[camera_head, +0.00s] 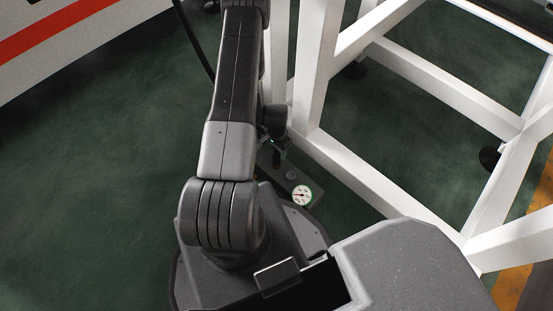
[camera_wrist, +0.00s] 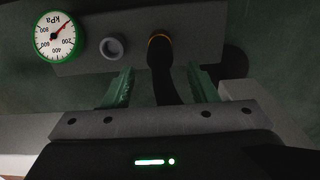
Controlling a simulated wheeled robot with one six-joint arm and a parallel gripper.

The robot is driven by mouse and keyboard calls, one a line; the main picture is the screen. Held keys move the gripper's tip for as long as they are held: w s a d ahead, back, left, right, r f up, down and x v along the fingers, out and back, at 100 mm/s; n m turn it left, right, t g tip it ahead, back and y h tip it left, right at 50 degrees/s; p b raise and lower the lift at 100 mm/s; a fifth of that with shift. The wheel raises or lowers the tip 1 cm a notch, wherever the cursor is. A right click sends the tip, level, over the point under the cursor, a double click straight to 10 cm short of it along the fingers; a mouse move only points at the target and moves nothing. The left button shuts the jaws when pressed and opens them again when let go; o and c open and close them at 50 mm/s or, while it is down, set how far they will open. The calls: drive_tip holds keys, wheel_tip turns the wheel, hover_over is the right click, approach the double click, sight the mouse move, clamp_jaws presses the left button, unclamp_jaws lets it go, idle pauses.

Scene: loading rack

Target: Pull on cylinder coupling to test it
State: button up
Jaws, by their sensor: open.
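A black coupling (camera_wrist: 160,50) with an orange ring stands at the grey panel (camera_wrist: 85,62) in the wrist view. A dark hose-like length (camera_wrist: 167,88) runs from it down between my fingers. My gripper (camera_wrist: 158,72) is open, with one green finger on each side of this dark length. Gaps show on both sides, so the fingers appear apart from it.
A round pressure gauge (camera_wrist: 60,37) and a grey knob (camera_wrist: 112,47) sit left of the coupling on the panel. The gauge also shows in the head view (camera_head: 302,195). A white rack frame (camera_head: 370,185) stands close on the right. Green floor (camera_head: 100,150) is clear at left.

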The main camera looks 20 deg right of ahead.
sight(277, 156)
wheel_tip(277, 156, down, 5)
drive_tip(key=b, duration=0.3)
drive_tip(key=shift+c, duration=0.5)
drive_tip(key=c, duration=0.9)
drive_tip(key=shift+r+b, duration=0.2)
drive_tip(key=shift+b, duration=0.45)
idle(4.0)
drive_tip(key=shift+f+b, duration=0.2)
drive_tip(key=shift+b, duration=0.15)
idle(1.0)
